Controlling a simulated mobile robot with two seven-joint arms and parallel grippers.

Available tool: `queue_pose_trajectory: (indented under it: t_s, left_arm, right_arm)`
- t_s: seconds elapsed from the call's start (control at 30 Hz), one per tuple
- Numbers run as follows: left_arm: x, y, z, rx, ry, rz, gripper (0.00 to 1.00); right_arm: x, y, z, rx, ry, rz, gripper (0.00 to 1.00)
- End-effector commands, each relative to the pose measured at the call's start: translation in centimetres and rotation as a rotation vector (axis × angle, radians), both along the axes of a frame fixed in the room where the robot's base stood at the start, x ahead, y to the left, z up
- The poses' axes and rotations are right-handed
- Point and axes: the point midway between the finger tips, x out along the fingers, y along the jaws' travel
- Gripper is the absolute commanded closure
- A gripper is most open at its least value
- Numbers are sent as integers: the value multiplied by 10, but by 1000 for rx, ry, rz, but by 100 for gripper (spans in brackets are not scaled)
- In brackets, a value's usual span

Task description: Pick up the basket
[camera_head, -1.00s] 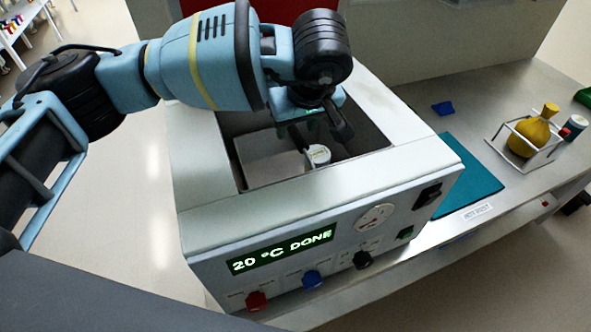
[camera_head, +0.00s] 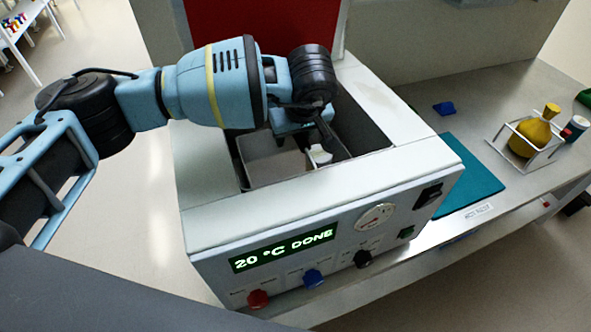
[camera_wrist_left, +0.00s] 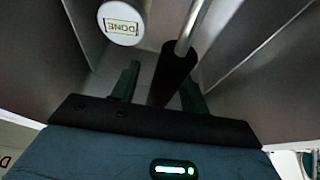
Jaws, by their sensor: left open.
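In the head view my left gripper (camera_head: 313,138) reaches down into the open top of the white bath (camera_head: 190,205), whose display reads "20 °C DONE". In the left wrist view the gripper (camera_wrist_left: 160,80) is open. A black grip (camera_wrist_left: 176,72) on a metal rod (camera_wrist_left: 191,24) lies between its fingers; it looks like the basket's handle. I cannot tell whether the fingers touch it. A grey metal-walled box (camera_head: 262,165), seemingly the basket, shows inside the bath, partly hidden by my arm. A white round cap marked "DONE" (camera_wrist_left: 122,22) is beside the grip. My right gripper is not in view.
The bath's rim (camera_head: 300,185) surrounds the gripper closely. On the bench to the right are a teal mat (camera_head: 470,180), a blue piece (camera_head: 443,108), a wire rack (camera_head: 497,143) with a yellow flask (camera_head: 533,135), and a small jar (camera_head: 575,128). A red panel (camera_head: 260,20) stands behind.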

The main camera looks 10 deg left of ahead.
Motion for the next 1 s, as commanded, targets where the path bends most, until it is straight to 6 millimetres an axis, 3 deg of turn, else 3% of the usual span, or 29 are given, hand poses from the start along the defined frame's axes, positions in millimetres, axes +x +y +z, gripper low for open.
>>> queue_pose_trajectory:
  t_s: [0.87, 1.0]
  left_arm:
    - [0, 0, -5, 0, 0, 0, 55]
    - [0, 0, -5, 0, 0, 0, 73]
  right_arm:
    - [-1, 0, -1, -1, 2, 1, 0]
    - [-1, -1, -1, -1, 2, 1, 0]
